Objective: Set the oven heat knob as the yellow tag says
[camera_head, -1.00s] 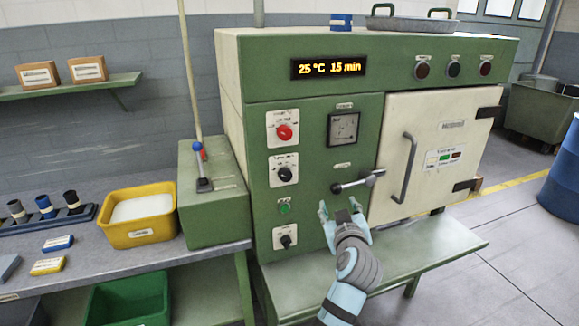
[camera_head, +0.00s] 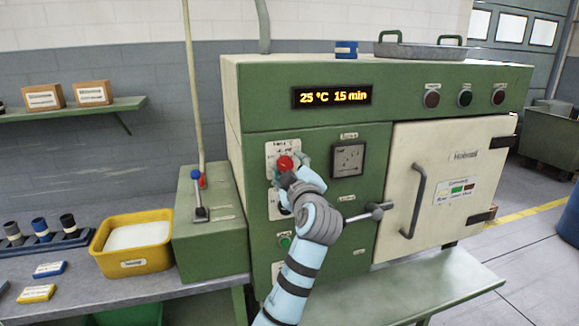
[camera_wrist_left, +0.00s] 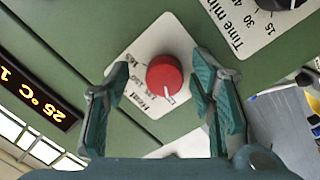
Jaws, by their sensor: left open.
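The red heat knob (camera_head: 285,163) sits on a white plate on the green oven front (camera_head: 235,80). In the left wrist view the red knob (camera_wrist_left: 165,76) has a white pointer mark, and its plate reads "Heat". My left gripper (camera_head: 290,170) is at the knob; in the wrist view its fingers (camera_wrist_left: 165,95) are open, one on each side of the knob with gaps. The display (camera_head: 332,96) reads 25 °C 15 min. A yellow tag (camera_head: 37,293) lies on the left bench; its writing is too small to read. My right gripper is not in view.
The black time knob (camera_wrist_left: 285,3) is beside the heat plate. The door lever (camera_head: 372,212) and door handle (camera_head: 414,200) stick out to the right of my arm. A blue tag (camera_head: 50,269) and a yellow bin (camera_head: 133,243) are on the bench.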

